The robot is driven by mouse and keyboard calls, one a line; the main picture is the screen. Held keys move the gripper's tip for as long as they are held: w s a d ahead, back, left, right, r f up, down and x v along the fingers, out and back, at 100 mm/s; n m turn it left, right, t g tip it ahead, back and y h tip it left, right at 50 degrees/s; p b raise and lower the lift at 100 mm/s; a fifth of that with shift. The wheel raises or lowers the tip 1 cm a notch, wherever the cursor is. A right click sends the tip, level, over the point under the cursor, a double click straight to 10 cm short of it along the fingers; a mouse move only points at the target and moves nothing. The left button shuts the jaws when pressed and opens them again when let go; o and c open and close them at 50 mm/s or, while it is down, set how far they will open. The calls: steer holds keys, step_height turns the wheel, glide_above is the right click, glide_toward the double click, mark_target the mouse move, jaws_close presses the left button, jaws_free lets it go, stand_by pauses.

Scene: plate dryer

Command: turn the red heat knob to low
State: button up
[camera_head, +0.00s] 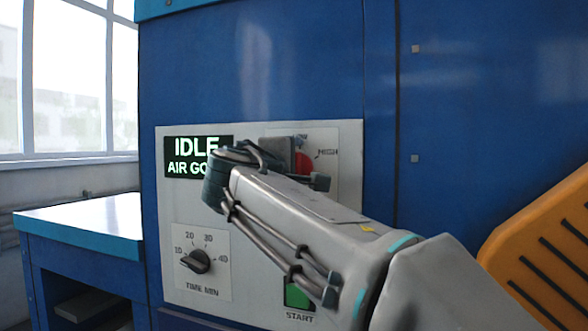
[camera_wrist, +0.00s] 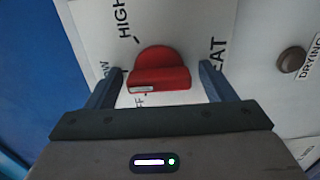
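The red heat knob (camera_wrist: 160,72) is on the white control panel (camera_wrist: 257,40), with a raised bar across it and a pale mark at the bar's left end. HIGH, partly hidden LOW and OFF, and part of HEAT are printed around it in the wrist view. My gripper (camera_wrist: 161,69) is open, one finger on each side of the knob, with visible gaps between fingers and knob. In the head view the red knob (camera_head: 304,163) shows only partly behind my wrist, and the fingertips are hard to make out.
The display (camera_head: 185,157) reads IDLE and a partly covered second line. Below are a time dial (camera_head: 196,262) and a green START button (camera_head: 297,296), partly covered by my arm. A blue table (camera_head: 80,222) stands left. An orange slotted part (camera_head: 545,250) is at right.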

steer(key=shift+s, duration=0.1)
steer(key=v, duration=1.3)
steer(key=shift+s, duration=0.3)
steer(key=shift+a, duration=0.1)
steer(key=d+f+m+g+p, duration=0.4)
steer(key=d+f+g+p, duration=0.4)
steer(key=d+f+p, duration=0.4)
steer(key=s+d+f+m+g+y+p, duration=0.6)
steer(key=s+d+f+m+p, duration=0.2)
steer(key=s+f+m, duration=0.2)
steer(key=s+f, duration=0.2)
steer(key=s, duration=0.1)
steer(key=shift+d+p, duration=0.2)
steer(key=shift+p, duration=0.15)
steer(key=shift+r, duration=0.1)
